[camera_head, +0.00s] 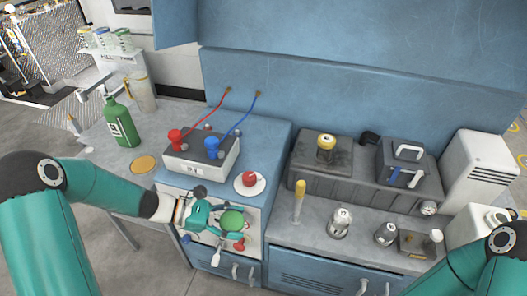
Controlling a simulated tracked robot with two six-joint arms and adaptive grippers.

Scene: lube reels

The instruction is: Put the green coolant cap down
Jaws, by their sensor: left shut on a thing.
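The green coolant cap (232,221) is a round green piece at the tip of my left gripper (222,218). My left gripper is shut on it, above the pale front part of the left blue bench. Parts of the gripper cover the cap's near side, and I cannot tell whether the cap touches the surface below. Only part of my right arm shows at the lower right; its gripper is out of view.
A red knob on a white dish (249,183) and a box with red and blue clamps (201,157) stand behind the gripper. A green bottle (120,122) and a tan disc (143,164) are at left. The right bench (280,226) holds several fittings.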

